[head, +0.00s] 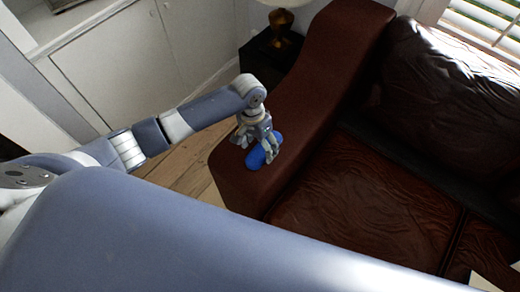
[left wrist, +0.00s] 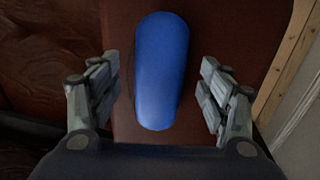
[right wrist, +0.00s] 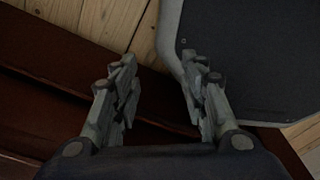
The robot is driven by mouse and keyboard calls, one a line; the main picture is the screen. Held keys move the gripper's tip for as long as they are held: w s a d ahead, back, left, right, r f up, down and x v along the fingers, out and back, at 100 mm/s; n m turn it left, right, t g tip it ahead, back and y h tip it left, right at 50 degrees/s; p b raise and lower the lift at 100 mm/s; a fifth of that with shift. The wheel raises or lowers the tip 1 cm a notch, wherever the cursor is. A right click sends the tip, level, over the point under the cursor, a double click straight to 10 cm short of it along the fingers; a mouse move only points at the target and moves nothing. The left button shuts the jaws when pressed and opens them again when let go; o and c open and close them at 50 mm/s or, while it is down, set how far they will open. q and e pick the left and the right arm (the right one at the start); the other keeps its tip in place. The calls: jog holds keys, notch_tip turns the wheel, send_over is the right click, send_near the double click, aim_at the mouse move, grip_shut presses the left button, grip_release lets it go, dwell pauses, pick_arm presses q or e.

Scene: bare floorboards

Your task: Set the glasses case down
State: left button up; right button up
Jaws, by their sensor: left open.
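The blue glasses case (head: 257,157) lies on the front end of the sofa's brown leather armrest (head: 313,92). It also shows in the left wrist view (left wrist: 160,75), lying on the brown surface between my fingers, with a gap on both sides. My left gripper (head: 262,143) is open just over the case and hides part of it in the head view. My right gripper (right wrist: 160,95) is open and empty in the right wrist view, above floorboards and a brown leather edge; it does not show in the head view.
The brown sofa seat (head: 355,205) lies right of the armrest. A lamp (head: 284,22) stands on a dark side table (head: 262,55) behind the armrest. White cabinets (head: 125,60) stand at the back left. Bare floorboards (head: 190,165) show left of the armrest.

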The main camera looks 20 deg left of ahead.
aim_at(256, 150)
pick_arm(q)
notch_tip(256, 150, up, 9)
jog(key=a, duration=0.1)
jog(key=shift+w, duration=0.15)
